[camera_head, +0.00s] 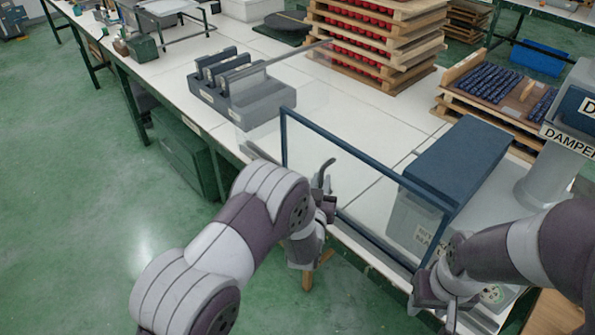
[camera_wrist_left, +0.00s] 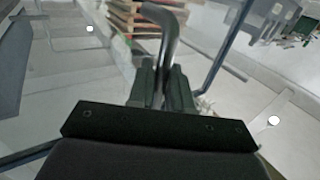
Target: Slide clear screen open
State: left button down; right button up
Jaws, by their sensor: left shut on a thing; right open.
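The clear screen is a see-through pane in a dark blue frame (camera_head: 345,145), standing along the front of the bench. Its frame also shows in the left wrist view (camera_wrist_left: 222,55). A dark curved handle (camera_head: 322,172) is at the screen's front side; in the left wrist view the handle (camera_wrist_left: 172,35) rises between the fingers. My left gripper (camera_head: 325,198) is shut on this handle, and its fingers (camera_wrist_left: 163,85) press on it from both sides. My right gripper (camera_head: 440,298) is open near the screen's lower right corner; its fingertips are hard to make out.
A grey box with a dark blue lid (camera_head: 455,160) stands behind the screen at right. A grey slotted holder (camera_head: 240,90) is at the left. Stacked wooden trays of red items (camera_head: 375,45) stand at the back. The white bench (camera_head: 375,120) behind the screen is mostly clear.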

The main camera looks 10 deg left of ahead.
pick_arm(q)
send_near(359, 194)
jog(key=w, duration=0.4)
jog(key=shift+w+d+b, duration=0.2)
jog(key=shift+w+b, duration=0.2)
pick_arm(e)
jog(key=shift+f, duration=0.45)
pick_arm(q)
jog(key=c, duration=1.2)
grip_release()
